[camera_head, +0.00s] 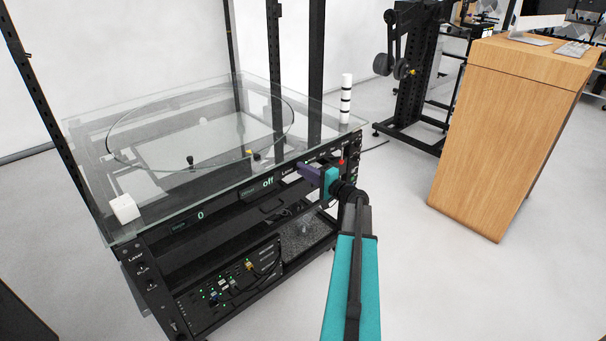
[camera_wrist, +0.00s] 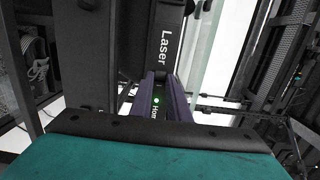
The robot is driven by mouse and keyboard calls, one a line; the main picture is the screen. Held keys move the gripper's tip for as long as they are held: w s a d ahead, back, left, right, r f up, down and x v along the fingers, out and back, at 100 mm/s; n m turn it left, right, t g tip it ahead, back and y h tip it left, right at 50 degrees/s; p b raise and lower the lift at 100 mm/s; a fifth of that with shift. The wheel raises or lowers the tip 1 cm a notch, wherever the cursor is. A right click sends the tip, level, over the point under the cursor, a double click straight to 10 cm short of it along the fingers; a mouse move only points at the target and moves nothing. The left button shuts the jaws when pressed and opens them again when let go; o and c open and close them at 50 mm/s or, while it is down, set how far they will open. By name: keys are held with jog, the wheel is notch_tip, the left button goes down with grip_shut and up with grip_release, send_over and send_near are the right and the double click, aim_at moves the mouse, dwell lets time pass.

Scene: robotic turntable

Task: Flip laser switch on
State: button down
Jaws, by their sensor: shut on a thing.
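The front panel of the glass-topped turntable rack carries the label "Laser" (camera_head: 287,170), which also reads large in the wrist view (camera_wrist: 165,48). My gripper (camera_head: 301,171) reaches in from the right, its purple fingers at the panel beside this label. In the wrist view the fingers (camera_wrist: 160,80) are close together just below the word, shut on the laser switch, which is itself mostly hidden between them. A green light (camera_wrist: 156,100) and a "Home" label (camera_wrist: 155,112) show between the fingers. I cannot tell which way the switch is tilted.
The panel has a display reading "off" (camera_head: 268,182) and another reading "0" (camera_head: 200,215). The glass top (camera_head: 90,150) lies just above the fingers, with a white stack light (camera_head: 346,100) at its right corner. A wooden cabinet (camera_head: 500,130) stands right, with clear floor between.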

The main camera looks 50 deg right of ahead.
jog(key=shift+y, duration=0.3)
jog(key=c, duration=1.7)
grip_release()
jog(key=shift+s, duration=0.1)
jog(key=s, duration=0.4)
jog(key=s+b, duration=0.1)
jog(key=s, duration=0.8)
jog(key=shift+s+d+b, duration=0.3)
jog(key=shift+s+b, duration=0.05)
